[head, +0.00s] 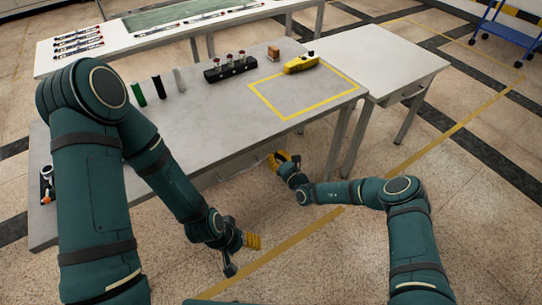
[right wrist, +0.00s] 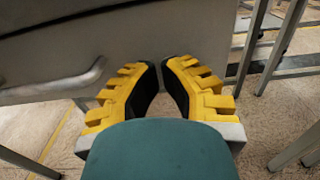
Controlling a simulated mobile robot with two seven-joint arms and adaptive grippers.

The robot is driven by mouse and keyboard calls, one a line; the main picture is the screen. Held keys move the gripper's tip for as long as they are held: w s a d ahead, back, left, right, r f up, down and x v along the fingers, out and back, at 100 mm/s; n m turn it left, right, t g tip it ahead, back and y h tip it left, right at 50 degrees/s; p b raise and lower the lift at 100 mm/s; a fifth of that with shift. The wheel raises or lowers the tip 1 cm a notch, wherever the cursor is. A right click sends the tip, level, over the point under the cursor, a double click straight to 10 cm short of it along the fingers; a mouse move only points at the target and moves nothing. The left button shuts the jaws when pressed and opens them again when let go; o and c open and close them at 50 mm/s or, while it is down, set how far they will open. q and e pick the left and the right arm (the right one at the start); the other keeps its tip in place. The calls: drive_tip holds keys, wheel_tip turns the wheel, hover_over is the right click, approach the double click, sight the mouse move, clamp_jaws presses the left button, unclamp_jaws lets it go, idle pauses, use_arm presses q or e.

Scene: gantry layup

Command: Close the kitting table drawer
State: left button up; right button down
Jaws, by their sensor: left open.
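The grey table (head: 210,125) has a drawer front under its near edge. The drawer front (right wrist: 90,35) fills the upper left of the right wrist view, with a bar handle (right wrist: 65,88) at left. How far the drawer stands out is unclear. My right gripper (head: 283,160) is under the table's front edge, close to the drawer front and right of the handle. My left gripper (head: 242,250) is open and empty, low in front of the table.
On the table are several cylinders (head: 158,86), a black rack (head: 232,70), a yellow tool (head: 301,63) and a yellow-taped square (head: 305,92). A smaller table (head: 375,58) with its own drawer adjoins at right. The floor in front is clear.

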use_arm(q)
drive_tip(key=shift+s+r+p, duration=0.25)
drive_tip(key=shift+r+p, duration=0.4)
drive_tip(key=shift+r, duration=0.05)
drive_tip(key=shift+s+r+p, duration=0.2)
drive_tip(key=shift+r+p, duration=0.45)
use_arm(e)
drive_tip(key=v, duration=1.1)
drive_tip(key=shift+d, duration=0.15)
drive_tip(key=shift+s, duration=0.1)
